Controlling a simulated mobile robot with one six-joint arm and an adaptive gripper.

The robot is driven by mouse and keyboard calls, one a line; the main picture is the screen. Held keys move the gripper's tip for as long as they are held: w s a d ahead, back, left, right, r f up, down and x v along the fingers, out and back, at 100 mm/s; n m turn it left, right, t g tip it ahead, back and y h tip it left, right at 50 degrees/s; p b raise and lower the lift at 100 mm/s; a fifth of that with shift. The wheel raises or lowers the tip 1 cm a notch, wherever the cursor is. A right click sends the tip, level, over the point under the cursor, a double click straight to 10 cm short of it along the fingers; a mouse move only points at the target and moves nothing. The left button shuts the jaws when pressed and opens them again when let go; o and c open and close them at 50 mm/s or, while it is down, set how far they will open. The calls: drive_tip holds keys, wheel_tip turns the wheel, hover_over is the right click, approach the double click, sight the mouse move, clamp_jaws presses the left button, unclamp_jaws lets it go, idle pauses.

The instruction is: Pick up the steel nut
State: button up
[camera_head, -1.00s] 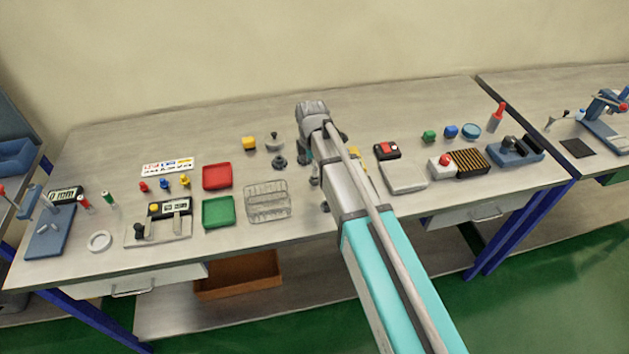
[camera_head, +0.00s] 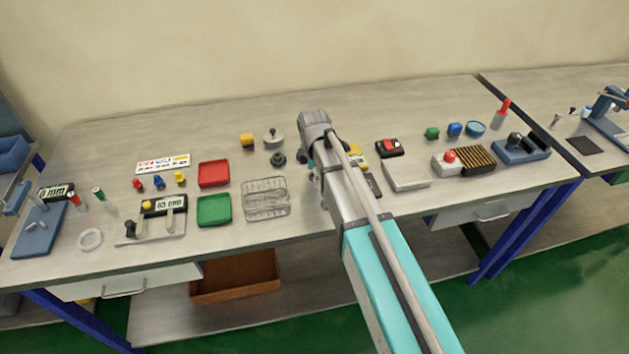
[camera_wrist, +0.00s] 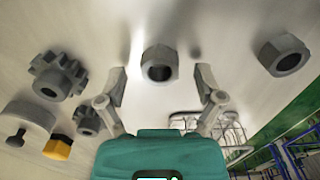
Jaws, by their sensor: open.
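A grey hex nut (camera_wrist: 156,54) with a dark hole lies on the bench in the wrist view. My gripper (camera_wrist: 161,71) is open, with one fingertip on each side of this nut and a visible gap to each. A second, similar grey hex nut (camera_wrist: 275,46) lies to the right, outside the fingers. Which of the two the task means, I cannot tell for sure. In the head view my arm hides the nuts and most of my gripper.
In the wrist view a large grey gear (camera_wrist: 58,74), a smaller gear (camera_wrist: 88,120) and a yellow block (camera_wrist: 58,147) lie at left. A wire basket (camera_wrist: 232,135) is at lower right. In the head view red (camera_head: 214,174) and green (camera_head: 214,210) trays stand left of the basket.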

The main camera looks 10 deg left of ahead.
idle(0.6)
clamp_jaws()
